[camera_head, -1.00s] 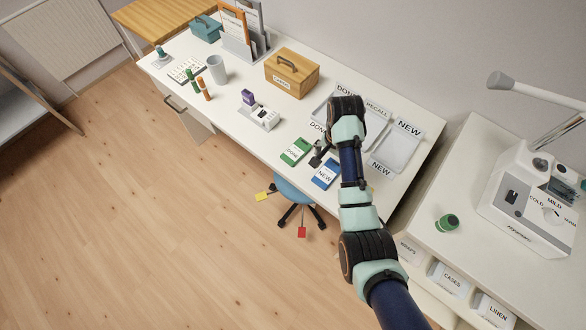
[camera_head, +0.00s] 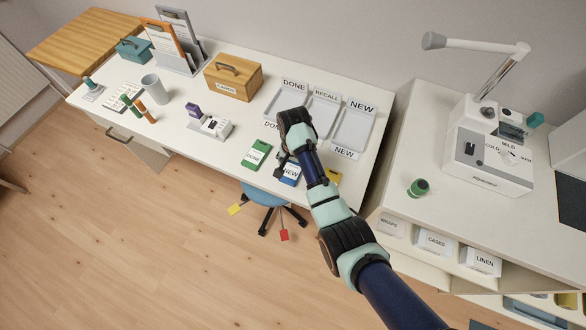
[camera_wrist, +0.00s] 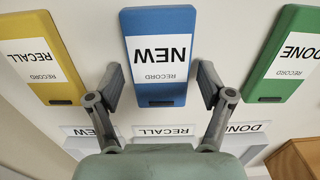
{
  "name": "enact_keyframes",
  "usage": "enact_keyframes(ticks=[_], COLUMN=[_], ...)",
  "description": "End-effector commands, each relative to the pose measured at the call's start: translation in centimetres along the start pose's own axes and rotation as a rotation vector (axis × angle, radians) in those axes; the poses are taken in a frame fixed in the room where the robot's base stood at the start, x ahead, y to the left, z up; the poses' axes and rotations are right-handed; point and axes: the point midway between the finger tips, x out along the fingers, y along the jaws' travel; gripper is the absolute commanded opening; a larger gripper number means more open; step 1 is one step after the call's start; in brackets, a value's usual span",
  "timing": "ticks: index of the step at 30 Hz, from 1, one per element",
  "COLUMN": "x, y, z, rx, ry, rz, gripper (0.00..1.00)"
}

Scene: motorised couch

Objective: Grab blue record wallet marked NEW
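The blue record wallet marked NEW (camera_head: 291,172) lies on the white desk near its front edge, partly hidden by my arm in the head view. In the wrist view the blue wallet (camera_wrist: 160,78) fills the upper middle, its label upside down. My gripper (camera_wrist: 160,87) is open, with one finger on each side of the wallet's near end. Nothing is held, and I cannot tell how high the fingers are above the desk. In the head view my gripper (camera_head: 283,168) is over the wallet's left part.
A green DONE wallet (camera_head: 257,155) and a yellow RECALL wallet (camera_head: 333,177) lie on either side. Behind are labelled trays, with the NEW tray (camera_head: 352,131) at right. A wooden box (camera_head: 233,79) and a small white device (camera_head: 215,127) stand further left.

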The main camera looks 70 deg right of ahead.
Motion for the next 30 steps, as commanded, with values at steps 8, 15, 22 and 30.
enact_keyframes(ticks=[8,15,22,30], x=[0.0,-0.1,-2.4,-11.3], y=[0.0,0.0,-0.1,-0.1], z=[0.0,0.0,-0.1,-0.1], rx=[0.0,0.0,0.0,0.0], ry=[0.0,0.0,0.002,0.004], rz=[0.0,0.0,-0.002,-0.004], gripper=[0.27,0.24,0.24,0.24])
